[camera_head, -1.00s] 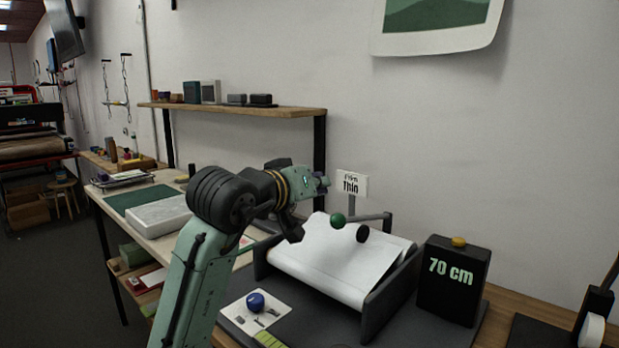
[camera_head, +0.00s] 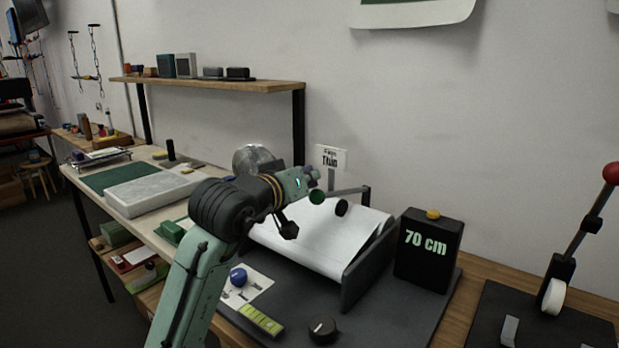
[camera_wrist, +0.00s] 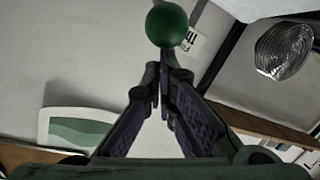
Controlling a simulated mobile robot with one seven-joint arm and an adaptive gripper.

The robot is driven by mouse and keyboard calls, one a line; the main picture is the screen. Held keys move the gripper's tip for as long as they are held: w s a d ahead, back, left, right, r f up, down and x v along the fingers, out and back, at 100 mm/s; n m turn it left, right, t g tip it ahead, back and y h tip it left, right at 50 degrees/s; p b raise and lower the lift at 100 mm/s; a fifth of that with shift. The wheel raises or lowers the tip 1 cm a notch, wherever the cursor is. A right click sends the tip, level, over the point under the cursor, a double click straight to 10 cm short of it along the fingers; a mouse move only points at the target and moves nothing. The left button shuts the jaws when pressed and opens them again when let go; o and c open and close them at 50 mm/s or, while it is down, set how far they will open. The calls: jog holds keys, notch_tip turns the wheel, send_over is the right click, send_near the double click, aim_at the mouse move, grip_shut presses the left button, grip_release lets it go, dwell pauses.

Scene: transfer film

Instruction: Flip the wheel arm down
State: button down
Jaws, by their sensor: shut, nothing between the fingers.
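The wheel arm is a grey bar (camera_head: 350,190) over the white film sheet (camera_head: 318,240). It carries a black wheel (camera_head: 341,208) and a green ball knob (camera_head: 317,197). The bar is raised, with the wheel above the sheet. My gripper (camera_head: 310,174) is just above and slightly left of the green knob in the head view. In the wrist view my gripper (camera_wrist: 162,88) has its purple-padded fingers together and empty. The green knob (camera_wrist: 167,25) shows beyond the fingertips. Whether they touch it I cannot tell.
A black box marked 70 cm (camera_head: 428,250) stands right of the film tray. Farther right is a red-knobbed lever (camera_head: 580,235) with a white wheel. A dark dial (camera_head: 323,330) and a blue knob (camera_head: 238,276) are in front. A shelf (camera_head: 215,84) is behind.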

notch_tip(320, 180, down, 2)
jog(key=t+b, duration=0.1)
jog(key=b, duration=0.1)
jog(key=shift+s+a+f+b, duration=0.1)
jog(key=shift+s+f+b, duration=0.05)
jog(key=shift+b, duration=0.2)
jog(key=b, duration=0.1)
jog(key=f+t+h+b, duration=0.1)
jog(key=shift+s+a+f+b, duration=0.15)
jog(key=shift+s+a+b, duration=0.15)
jog(key=shift+b, duration=0.05)
